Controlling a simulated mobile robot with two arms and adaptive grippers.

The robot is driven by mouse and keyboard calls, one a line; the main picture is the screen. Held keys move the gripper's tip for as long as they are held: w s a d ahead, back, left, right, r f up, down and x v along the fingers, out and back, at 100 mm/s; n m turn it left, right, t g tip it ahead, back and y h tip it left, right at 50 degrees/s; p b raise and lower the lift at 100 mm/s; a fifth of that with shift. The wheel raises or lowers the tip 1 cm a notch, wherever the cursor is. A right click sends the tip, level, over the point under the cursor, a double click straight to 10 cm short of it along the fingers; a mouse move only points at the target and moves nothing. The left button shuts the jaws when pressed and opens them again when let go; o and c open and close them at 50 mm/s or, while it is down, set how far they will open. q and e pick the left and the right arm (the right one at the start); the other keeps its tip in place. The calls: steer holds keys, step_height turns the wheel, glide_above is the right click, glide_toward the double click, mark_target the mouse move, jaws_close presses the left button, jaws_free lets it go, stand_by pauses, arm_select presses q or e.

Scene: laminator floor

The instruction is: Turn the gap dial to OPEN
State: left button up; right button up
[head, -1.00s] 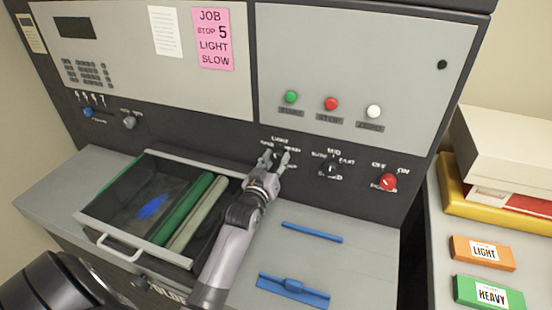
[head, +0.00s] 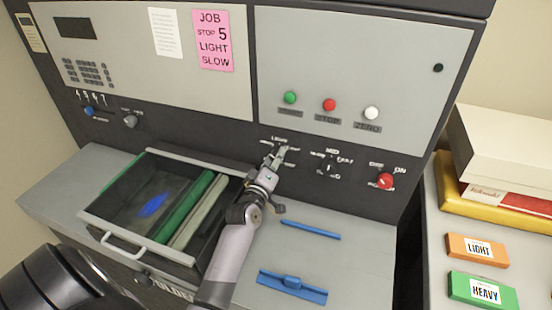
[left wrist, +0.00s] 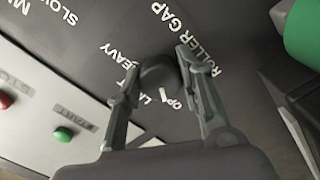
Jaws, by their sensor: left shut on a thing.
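In the head view my left gripper (head: 275,156) reaches the panel and covers most of the dial. My right gripper is not in view.
An open drawer (head: 123,243) with a green and a pale roller stands left of my left arm. Another dial (head: 329,168) and a red power knob (head: 385,181) are to the right. Blue bars (head: 311,230) lie on the grey ledge. A pink job note (head: 213,41) hangs above.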

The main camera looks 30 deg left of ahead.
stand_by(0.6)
arm_select(q)
steer(key=o, duration=1.2)
steer(key=shift+c, duration=0.2)
steer(key=v, duration=1.2)
steer(key=shift+s+f, duration=0.1)
